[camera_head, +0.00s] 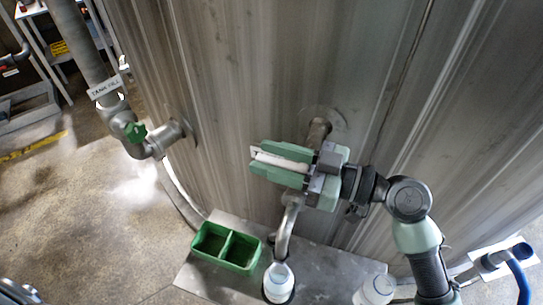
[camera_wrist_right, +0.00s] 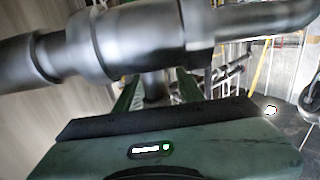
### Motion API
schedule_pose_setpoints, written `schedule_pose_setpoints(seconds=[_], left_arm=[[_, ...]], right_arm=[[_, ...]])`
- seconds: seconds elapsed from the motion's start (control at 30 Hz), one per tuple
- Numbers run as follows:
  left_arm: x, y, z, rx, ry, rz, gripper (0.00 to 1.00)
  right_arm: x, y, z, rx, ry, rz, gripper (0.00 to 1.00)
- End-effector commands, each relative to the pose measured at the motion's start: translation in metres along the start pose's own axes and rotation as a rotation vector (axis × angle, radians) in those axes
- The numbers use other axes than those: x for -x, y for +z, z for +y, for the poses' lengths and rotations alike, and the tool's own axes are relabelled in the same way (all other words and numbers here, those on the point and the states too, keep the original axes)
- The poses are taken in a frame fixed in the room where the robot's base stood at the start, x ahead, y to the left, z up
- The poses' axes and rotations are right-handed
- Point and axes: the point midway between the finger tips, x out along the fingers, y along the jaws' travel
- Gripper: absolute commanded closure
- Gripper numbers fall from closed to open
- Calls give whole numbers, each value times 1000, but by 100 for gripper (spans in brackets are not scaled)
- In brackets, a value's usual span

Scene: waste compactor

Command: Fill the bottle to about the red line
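A white bottle (camera_head: 278,283) stands upright on the metal base plate, under the curved end of the spout pipe (camera_head: 287,228) from the tank. The red line cannot be made out. My right gripper (camera_head: 254,158) is in front of the tank, at the pipe's valve and above the bottle. Its green fingers are apart. In the right wrist view, a thick grey pipe (camera_wrist_right: 125,42) crosses ahead, with a dark stem (camera_wrist_right: 154,88) between the fingers. Contact with the fingers cannot be told. The arm hides part of the valve in the head view. My left gripper is out of view.
A green two-compartment bin (camera_head: 226,247) sits left of the bottle on the metal plate (camera_head: 325,266). Another white container (camera_head: 376,288) stands at the right, near my arm. The floor there is clear.

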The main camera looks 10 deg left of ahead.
Motion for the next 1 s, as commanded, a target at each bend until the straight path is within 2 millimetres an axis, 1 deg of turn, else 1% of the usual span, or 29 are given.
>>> schedule_pose_setpoints(seconds=[0.07, 0.17, 0.4, 0.53, 0.7, 1.0], left_arm=[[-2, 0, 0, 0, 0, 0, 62], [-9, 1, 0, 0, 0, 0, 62], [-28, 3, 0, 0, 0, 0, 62], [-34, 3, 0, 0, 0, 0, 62], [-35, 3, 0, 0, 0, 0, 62], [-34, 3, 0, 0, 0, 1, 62]], right_arm=[[3, 1, 0, 0, 0, 0, 62], [14, 4, 1, 2, 2, -2, 62], [55, 5, 0, 3, 2, -3, 62], [71, 4, 0, 1, 2, -2, 62], [78, 1, 0, 0, 1, -1, 62], [78, 0, 0, 0, 1, 0, 62]])
